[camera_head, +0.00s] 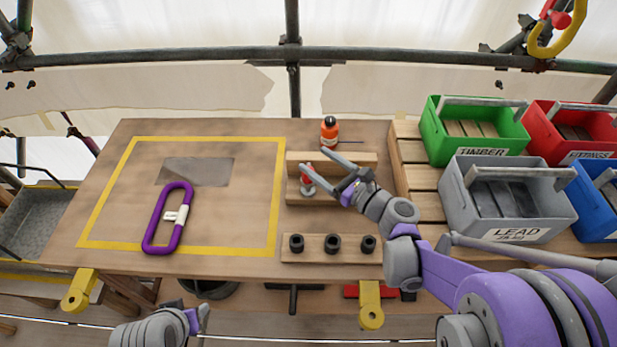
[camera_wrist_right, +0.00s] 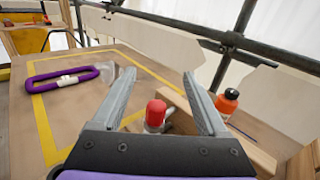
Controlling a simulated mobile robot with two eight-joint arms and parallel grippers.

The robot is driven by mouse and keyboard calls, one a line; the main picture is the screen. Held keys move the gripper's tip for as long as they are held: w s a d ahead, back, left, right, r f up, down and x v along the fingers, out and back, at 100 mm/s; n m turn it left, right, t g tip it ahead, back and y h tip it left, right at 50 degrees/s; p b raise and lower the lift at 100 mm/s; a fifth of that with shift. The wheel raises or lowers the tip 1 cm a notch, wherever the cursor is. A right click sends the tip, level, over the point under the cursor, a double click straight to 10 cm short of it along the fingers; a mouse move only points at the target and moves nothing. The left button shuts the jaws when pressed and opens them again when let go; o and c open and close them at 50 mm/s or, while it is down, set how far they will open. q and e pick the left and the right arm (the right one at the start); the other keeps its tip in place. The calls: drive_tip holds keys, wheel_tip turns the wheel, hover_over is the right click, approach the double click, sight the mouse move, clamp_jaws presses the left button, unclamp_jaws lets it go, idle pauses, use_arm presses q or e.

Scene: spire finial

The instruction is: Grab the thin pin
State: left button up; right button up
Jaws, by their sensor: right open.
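A red-topped piece (camera_head: 307,171) with a grey lower part stands by the wooden rack on the table. In the right wrist view its red top (camera_wrist_right: 156,112) shows between my finger lines. My right gripper (camera_head: 314,160) is open, its fingers on either side of that piece; in the wrist view the fingers (camera_wrist_right: 159,73) hold nothing visible. A thin dark-blue rod (camera_head: 351,141) lies behind the rack beside an orange bottle (camera_head: 329,131); I cannot tell whether it or the red-topped piece is the thin pin. My left gripper (camera_head: 198,319) is low at the front, its fingers unclear.
A wooden block with several black sockets (camera_head: 333,251) lies in front of the rack (camera_head: 350,160). A purple loop (camera_head: 153,220) lies inside the yellow outline at left. Green (camera_head: 437,145), grey (camera_head: 458,205), red and blue bins stand at right. Scaffold poles run behind.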

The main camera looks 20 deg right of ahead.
sight(308, 181)
drive_tip(key=shift+m+t, duration=0.3)
drive_tip(key=shift+m, duration=0.1)
drive_tip(key=f, duration=0.2)
drive_tip(key=w+f+b, duration=0.1)
drive_tip(key=f, duration=0.4)
drive_tip(key=shift+w+a+f+b, duration=0.2)
drive_tip(key=shift+w+f+b, duration=0.05)
drive_tip(key=shift+f+b, duration=0.1)
drive_tip(key=shift+p+x, duration=0.4)
drive_tip(key=shift+x, duration=2.65)
drive_tip(key=shift+d, duration=0.1)
drive_tip(key=c, duration=0.3)
clamp_jaws()
